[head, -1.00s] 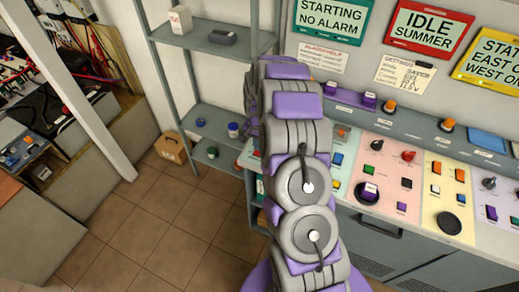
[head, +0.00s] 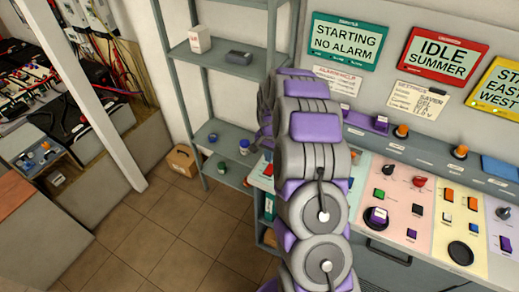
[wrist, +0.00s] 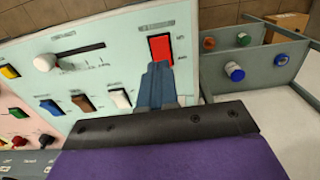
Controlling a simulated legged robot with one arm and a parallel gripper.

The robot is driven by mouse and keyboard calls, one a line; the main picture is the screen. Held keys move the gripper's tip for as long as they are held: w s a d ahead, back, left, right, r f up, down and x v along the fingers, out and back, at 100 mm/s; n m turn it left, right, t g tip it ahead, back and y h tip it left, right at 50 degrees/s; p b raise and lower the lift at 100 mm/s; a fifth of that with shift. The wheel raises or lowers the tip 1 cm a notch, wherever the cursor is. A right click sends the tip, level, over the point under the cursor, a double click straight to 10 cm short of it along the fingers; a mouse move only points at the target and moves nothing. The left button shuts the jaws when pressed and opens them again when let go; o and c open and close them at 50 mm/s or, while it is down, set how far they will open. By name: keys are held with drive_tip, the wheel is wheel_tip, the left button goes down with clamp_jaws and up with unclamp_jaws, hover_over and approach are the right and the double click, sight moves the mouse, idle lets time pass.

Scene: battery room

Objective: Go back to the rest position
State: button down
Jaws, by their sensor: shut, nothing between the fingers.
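My gripper (wrist: 157,84) shows in the wrist view with its blue-grey fingertips together and nothing between them. The tips overlap the lower edge of a red rocker switch (wrist: 160,48) on a pale panel (wrist: 100,75); whether they touch it I cannot tell. In the head view my purple and grey arm rises up the middle of the picture and bends away from me, and the gripper is hidden behind it. The control desk (head: 397,190), with its coloured panels of buttons and knobs, stands to the right of the arm.
A grey shelf rack (head: 225,58) holds a white box (head: 200,39) and small jars, such as a blue one (head: 244,146). A cardboard box (head: 182,160) sits on the floor. A white post (head: 95,105) stands left. Tiled floor (head: 165,225) is clear between.

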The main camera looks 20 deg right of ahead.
drive_tip(key=s+a+r+n+b, duration=0.2)
drive_tip(key=s+a+r+n, duration=0.4)
drive_tip(key=s+a+r, duration=0.8)
drive_tip(key=s+a+r+n+g+b, duration=0.1)
drive_tip(key=s+n, duration=0.1)
drive_tip(key=s, duration=1.1)
drive_tip(key=s+a+r+n+b, duration=0.1)
drive_tip(key=s+r+n, duration=0.1)
drive_tip(key=s, duration=1.1)
drive_tip(key=shift+a+r+g, duration=0.25)
drive_tip(key=shift+r+g, duration=0.05)
drive_tip(key=shift+g, duration=0.1)
